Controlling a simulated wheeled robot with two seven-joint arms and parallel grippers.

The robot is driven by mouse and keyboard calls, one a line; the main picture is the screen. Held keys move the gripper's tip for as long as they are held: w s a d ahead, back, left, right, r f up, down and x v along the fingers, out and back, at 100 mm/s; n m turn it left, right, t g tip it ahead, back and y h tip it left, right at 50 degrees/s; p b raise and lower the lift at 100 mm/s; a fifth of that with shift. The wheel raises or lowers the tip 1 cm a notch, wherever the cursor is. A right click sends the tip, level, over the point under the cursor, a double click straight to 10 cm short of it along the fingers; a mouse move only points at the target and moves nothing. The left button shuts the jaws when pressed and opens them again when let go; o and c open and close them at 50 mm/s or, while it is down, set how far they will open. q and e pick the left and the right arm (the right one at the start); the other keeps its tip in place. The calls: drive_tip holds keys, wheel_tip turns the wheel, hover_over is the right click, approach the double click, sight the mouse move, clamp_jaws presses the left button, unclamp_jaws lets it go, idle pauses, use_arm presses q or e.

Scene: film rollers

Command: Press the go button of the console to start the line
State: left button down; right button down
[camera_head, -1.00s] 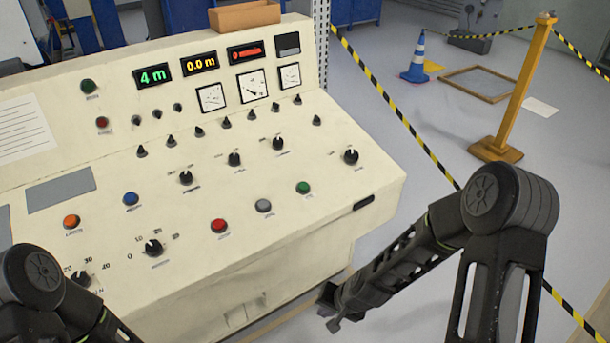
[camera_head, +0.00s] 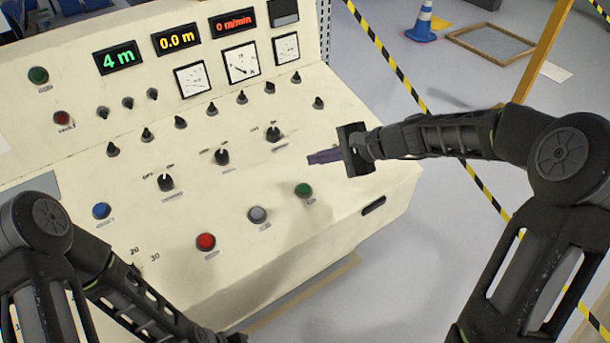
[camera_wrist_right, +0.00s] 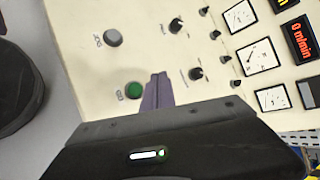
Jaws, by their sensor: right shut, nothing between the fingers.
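The cream console (camera_head: 330,230) fills the left and middle of the head view. A green button (camera_head: 303,190) sits near the front right of its sloped panel, beside a grey one (camera_head: 258,214) and a red one (camera_head: 205,241). My right gripper (camera_head: 312,158) is shut and empty, apparently above the panel, just behind the green button in the picture. My left gripper is mostly cut off at the bottom edge.
Several knobs and switches stand up from the panel, including a black knob (camera_head: 274,134) near my right gripper. Another green button (camera_head: 38,75) is on the back panel at left. The speed display (camera_head: 234,23) reads 0 m/min.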

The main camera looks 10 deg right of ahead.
drive_tip(key=b, duration=0.5)
hover_over(304, 189)
drive_tip(key=s+d, duration=0.1)
drive_tip(key=d, duration=0.1)
drive_tip(key=shift+y, duration=0.3)
drive_tip(key=f, duration=0.7)
drive_tip(key=shift+s+a, duration=0.15)
drive_tip(key=shift+s, duration=0.05)
drive_tip(key=shift+w+a+f+b, duration=0.1)
drive_tip(key=shift+w+f+b, duration=0.1)
drive_tip(key=shift+f+b, duration=0.35)
drive_tip(key=shift+f, duration=0.15)
idle(0.7)
drive_tip(key=shift+f+b, duration=0.3)
drive_tip(key=shift+b, duration=0.1)
